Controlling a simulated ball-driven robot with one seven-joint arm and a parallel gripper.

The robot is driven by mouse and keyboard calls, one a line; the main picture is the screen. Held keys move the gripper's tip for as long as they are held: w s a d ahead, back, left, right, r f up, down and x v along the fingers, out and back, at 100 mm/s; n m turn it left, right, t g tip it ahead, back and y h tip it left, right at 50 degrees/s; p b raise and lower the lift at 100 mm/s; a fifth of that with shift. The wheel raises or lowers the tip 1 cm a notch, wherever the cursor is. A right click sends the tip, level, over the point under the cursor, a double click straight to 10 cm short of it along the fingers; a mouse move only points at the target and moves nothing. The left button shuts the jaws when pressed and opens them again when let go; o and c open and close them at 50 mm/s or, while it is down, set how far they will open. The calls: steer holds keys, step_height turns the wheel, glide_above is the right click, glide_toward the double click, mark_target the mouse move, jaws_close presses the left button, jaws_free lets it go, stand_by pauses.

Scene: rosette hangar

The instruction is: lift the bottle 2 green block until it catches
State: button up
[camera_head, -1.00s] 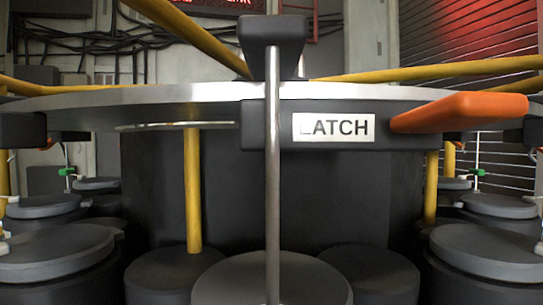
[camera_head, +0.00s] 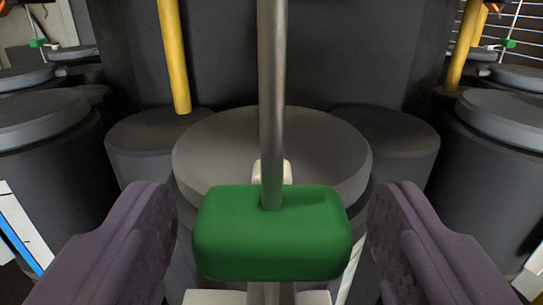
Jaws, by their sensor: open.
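The green block (camera_head: 272,240) is in the lower middle of the camera_head view, threaded on an upright grey metal rod (camera_head: 272,110). My gripper (camera_head: 272,222) is open, with one dark finger on each side of the block. There is a gap between each finger and the block, and neither touches it. Behind the block stands a dark grey round bottle (camera_head: 320,150) with a flat lid. I cannot see the number of this station.
More dark lidded cylinders (camera_head: 35,120) stand to the left and right (camera_head: 500,160). Yellow posts (camera_head: 174,60) rise behind them. A white and blue strip (camera_head: 22,235) shows at the lower left. Smaller green blocks (camera_head: 497,43) are far off on both sides.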

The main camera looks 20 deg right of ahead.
steer(key=c, duration=1.2)
step_height(320, 180, up, 9)
steer(key=p, duration=0.8)
steer(key=shift+r, duration=0.15)
steer(key=o, duration=1.2)
steer(key=p+v, duration=0.1)
steer(key=v, duration=0.8)
